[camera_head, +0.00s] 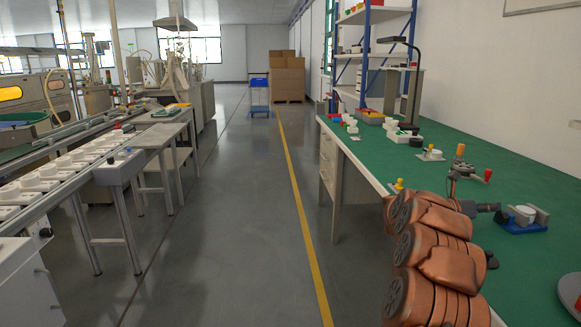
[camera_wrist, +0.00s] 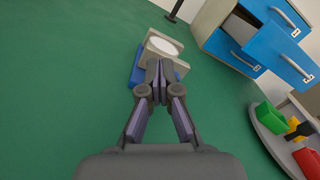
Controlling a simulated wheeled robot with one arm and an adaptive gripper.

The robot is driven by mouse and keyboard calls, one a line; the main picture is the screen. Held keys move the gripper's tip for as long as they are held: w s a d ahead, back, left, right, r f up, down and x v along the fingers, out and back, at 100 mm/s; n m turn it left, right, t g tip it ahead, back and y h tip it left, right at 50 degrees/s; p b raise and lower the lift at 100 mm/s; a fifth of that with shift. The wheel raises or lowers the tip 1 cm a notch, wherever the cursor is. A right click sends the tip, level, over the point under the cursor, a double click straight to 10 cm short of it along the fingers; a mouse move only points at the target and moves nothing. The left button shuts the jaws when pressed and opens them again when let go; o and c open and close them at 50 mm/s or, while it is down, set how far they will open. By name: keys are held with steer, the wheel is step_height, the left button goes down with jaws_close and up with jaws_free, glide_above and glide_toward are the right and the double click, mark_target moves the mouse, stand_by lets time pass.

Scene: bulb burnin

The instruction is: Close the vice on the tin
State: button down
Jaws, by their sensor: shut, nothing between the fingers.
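The vice has a blue base (camera_head: 522,226) and pale jaws, and it stands on the green bench top at the right of the head view. The white round tin (camera_head: 524,214) sits between its jaws; whether they touch it I cannot tell. In the wrist view the vice (camera_wrist: 137,68) and the tin (camera_wrist: 163,45) lie just beyond my fingertips. My gripper (camera_wrist: 157,68) is shut and empty, with its tips close in front of the near jaw, partly hiding it. Contact with the jaw is unclear. In the head view my gripper (camera_head: 496,207) points right at the vice.
A blue-fronted drawer cabinet (camera_wrist: 222,45) with a drawer pulled out stands right of the vice. A round grey tray (camera_wrist: 268,140) holds green, yellow and red bins. A red-handled device (camera_head: 488,175) stands farther back on the bench (camera_head: 546,181). The bench left of the vice is clear in the wrist view.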

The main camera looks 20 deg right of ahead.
steer(key=b, duration=0.3)
steer(key=shift+s, duration=0.35)
stand_by(0.7)
steer(key=shift+w+r, duration=0.1)
steer(key=shift+r, duration=0.1)
steer(key=shift+w+a+r, duration=0.1)
steer(key=shift+w+r, duration=0.05)
steer(key=shift+r, duration=0.1)
steer(key=shift+b+v, duration=1.4)
steer(key=shift+v, duration=1.55)
steer(key=shift+r, duration=0.1)
